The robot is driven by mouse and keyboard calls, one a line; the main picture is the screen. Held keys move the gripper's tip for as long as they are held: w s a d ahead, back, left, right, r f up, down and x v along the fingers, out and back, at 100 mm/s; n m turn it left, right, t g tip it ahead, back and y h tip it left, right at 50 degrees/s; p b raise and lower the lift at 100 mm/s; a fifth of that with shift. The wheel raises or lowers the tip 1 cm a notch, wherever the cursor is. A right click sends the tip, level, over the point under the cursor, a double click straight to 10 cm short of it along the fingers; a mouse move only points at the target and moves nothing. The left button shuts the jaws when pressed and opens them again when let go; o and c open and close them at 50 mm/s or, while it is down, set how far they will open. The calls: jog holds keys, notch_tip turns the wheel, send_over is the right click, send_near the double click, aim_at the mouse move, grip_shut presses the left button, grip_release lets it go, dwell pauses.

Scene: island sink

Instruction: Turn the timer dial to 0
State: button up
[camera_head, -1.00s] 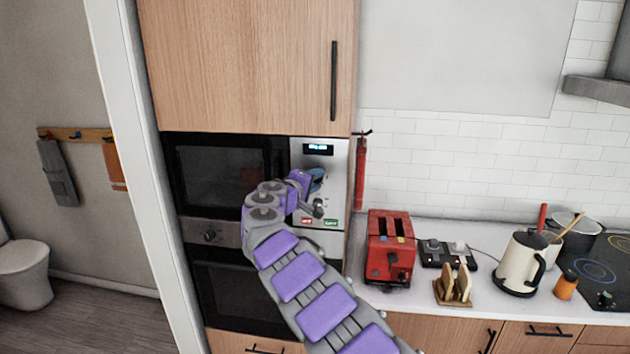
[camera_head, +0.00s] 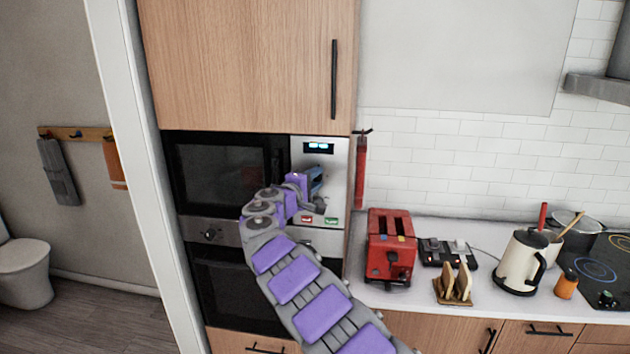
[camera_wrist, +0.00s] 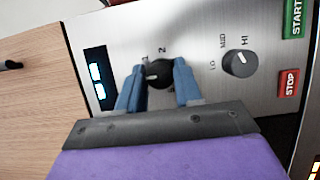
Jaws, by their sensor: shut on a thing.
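The microwave's silver control panel (camera_head: 331,163) stands upright beside its dark door. In the wrist view, the panel (camera_wrist: 205,40) is turned sideways. The black timer dial (camera_wrist: 158,74) carries a white pointer line, with the marks 1 and 2 beside it; other marks are hidden. My gripper (camera_wrist: 158,88) has its two blue fingers on either side of this dial and is shut on it. In the head view my gripper (camera_head: 315,182) is at the panel and hides the dials.
A second dial (camera_wrist: 239,63) marked LO, MID and HI sits beside the timer dial. Red STOP (camera_wrist: 289,83) and green START (camera_wrist: 294,20) buttons are further along. The lit display (camera_wrist: 97,85) is on the other side. A red toaster (camera_head: 391,246) stands on the counter.

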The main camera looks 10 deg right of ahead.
jog(key=o, duration=0.7)
jog(key=shift+a+f, duration=0.1)
jog(key=shift+f, duration=0.05)
jog(key=shift+c, duration=0.2)
jog(key=o, duration=0.3)
jog(key=shift+w+a+f, duration=0.1)
jog(key=shift+w, duration=0.15)
jog(key=shift+o, duration=0.4)
jog(key=shift+s, duration=0.15)
jog(key=v, duration=1.7)
jog(key=shift+a, duration=0.35)
